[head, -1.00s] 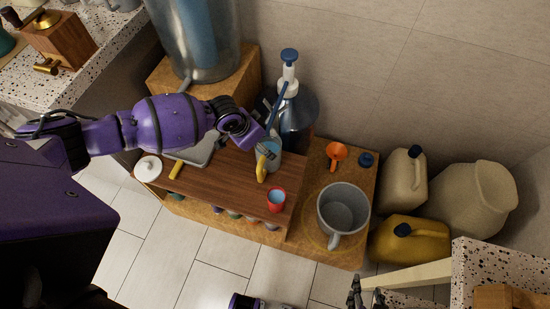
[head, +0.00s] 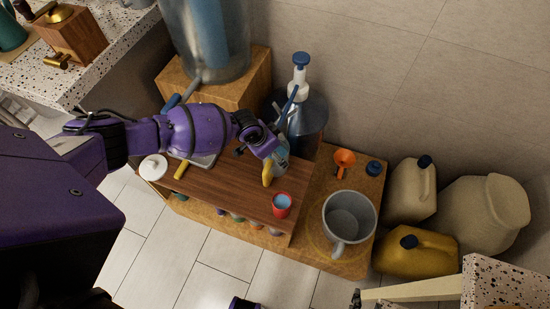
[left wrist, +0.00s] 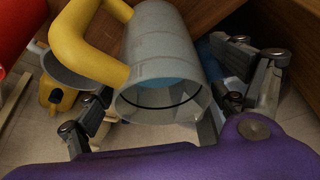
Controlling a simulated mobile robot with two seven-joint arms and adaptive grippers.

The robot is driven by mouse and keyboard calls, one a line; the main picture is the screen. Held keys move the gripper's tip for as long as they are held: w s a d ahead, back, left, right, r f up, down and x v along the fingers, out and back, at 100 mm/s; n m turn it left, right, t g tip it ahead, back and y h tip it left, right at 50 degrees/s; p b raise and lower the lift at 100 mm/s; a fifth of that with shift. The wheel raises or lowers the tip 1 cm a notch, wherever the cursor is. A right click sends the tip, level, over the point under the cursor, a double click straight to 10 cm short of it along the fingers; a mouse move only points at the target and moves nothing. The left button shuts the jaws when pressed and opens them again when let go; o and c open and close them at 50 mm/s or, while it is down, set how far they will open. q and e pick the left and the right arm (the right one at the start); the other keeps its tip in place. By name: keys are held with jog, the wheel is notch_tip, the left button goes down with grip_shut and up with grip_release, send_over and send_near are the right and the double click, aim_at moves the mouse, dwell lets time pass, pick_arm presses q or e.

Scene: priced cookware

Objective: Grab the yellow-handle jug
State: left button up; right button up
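The jug is a grey cylinder (head: 281,163) with a yellow handle (head: 268,177), standing on the wooden shelf top (head: 230,184). In the left wrist view the jug's grey body (left wrist: 165,50) lies between my left gripper's fingers (left wrist: 172,105), with its round opening towards the camera. The yellow handle (left wrist: 90,45) is at the upper left there. My left gripper (head: 272,150) is at the jug, fingers apart on either side; a gap shows on the right side. My right gripper (head: 356,299) barely shows at the bottom edge; its finger state is unclear.
A red cup (head: 282,206) stands just right of the jug. A blue-topped pump bottle (head: 300,90) is close behind it. A grey pot (head: 349,216), orange funnel (head: 344,158) and yellow canister (head: 416,253) are to the right. A white lid (head: 153,168) lies left.

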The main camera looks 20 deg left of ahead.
pick_arm(q)
jog(key=c, duration=1.7)
jog(key=shift+r, duration=0.25)
